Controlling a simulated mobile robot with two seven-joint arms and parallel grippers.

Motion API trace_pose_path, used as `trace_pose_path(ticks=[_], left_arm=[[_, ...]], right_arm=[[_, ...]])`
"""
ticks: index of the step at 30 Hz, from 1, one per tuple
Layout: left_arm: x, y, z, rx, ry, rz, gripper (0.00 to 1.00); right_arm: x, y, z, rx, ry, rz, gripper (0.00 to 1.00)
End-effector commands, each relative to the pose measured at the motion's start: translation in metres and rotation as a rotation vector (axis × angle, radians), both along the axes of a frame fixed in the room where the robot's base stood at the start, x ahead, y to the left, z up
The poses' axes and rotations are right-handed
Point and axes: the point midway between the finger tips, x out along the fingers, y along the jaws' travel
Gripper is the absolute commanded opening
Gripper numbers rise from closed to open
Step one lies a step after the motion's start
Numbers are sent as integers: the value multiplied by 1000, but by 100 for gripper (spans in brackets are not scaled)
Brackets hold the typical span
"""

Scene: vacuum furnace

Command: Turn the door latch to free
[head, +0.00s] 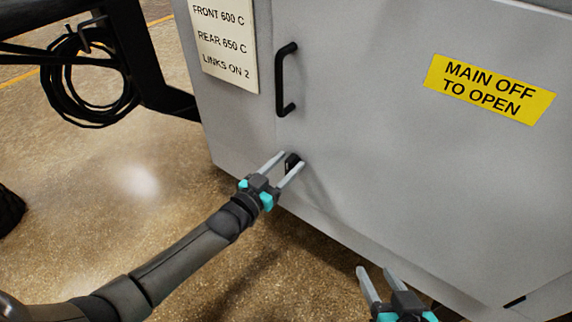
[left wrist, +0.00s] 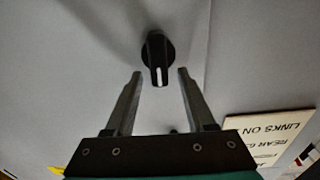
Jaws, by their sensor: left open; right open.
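The door latch (head: 291,162) is a small black knob on the grey cabinet door, below the black door handle (head: 287,80). In the left wrist view the latch (left wrist: 157,56) has a round base and a bar with a white mark. My left gripper (head: 291,159) is open, with its fingers reaching toward the door on either side of the latch. In the left wrist view its fingertips (left wrist: 160,72) stand apart on both sides of the bar's marked end, with gaps showing. My right gripper (head: 374,270) is open and empty, low in front of the door.
A white sign (head: 224,42) with temperature lines is on the panel left of the handle. A yellow label (head: 489,89) reading "MAIN OFF TO OPEN" is on the door. A coiled black cable (head: 85,80) hangs on a dark frame at left. The floor at left is mostly clear.

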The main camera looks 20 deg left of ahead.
Motion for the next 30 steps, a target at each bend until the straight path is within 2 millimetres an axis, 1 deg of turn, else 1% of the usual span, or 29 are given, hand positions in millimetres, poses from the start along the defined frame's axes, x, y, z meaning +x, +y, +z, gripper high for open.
trace_pose_path(ticks=[4, 18, 30], left_arm=[[0, 0, 0, 0, 0, 0, 54], [0, 0, 0, 0, 0, 0, 1], [0, 0, 0, 3, -1, 0, 0]], right_arm=[[0, 0, 0, 0, 1, 0, 50], [0, 0, 0, -1, 2, 0, 50], [0, 0, 0, -1, 2, 1, 50]])
